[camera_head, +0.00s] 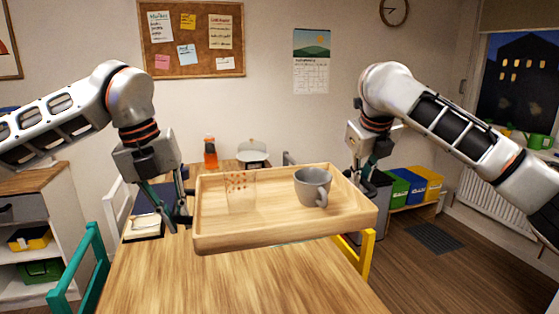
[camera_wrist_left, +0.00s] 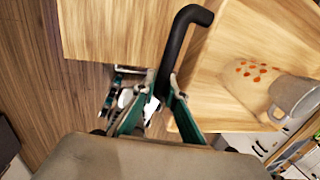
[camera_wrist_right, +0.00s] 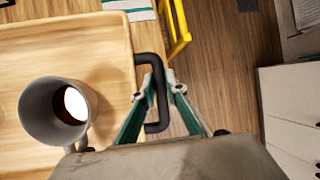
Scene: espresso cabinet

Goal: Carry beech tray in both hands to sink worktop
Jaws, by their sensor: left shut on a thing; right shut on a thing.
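The beech tray (camera_head: 290,240) is held roughly level above the wooden table in the head view. A grey mug (camera_head: 313,187) stands upright on its right half, and a clear glass with orange dots (camera_head: 240,192) stands on its left half. My left gripper (camera_head: 180,222) is shut on the black handle (camera_wrist_left: 190,22) at the tray's left end. My right gripper (camera_head: 368,168) is at the right end, shut on the other black handle (camera_wrist_right: 146,60) in the right wrist view. I cannot identify the sink worktop in any view.
The wooden table (camera_head: 220,285) lies beneath, with an orange bottle (camera_head: 210,153) at its far end. A teal chair (camera_head: 93,262) and a yellow chair (camera_head: 366,254) flank it. Coloured bins (camera_head: 425,185) stand at the right wall.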

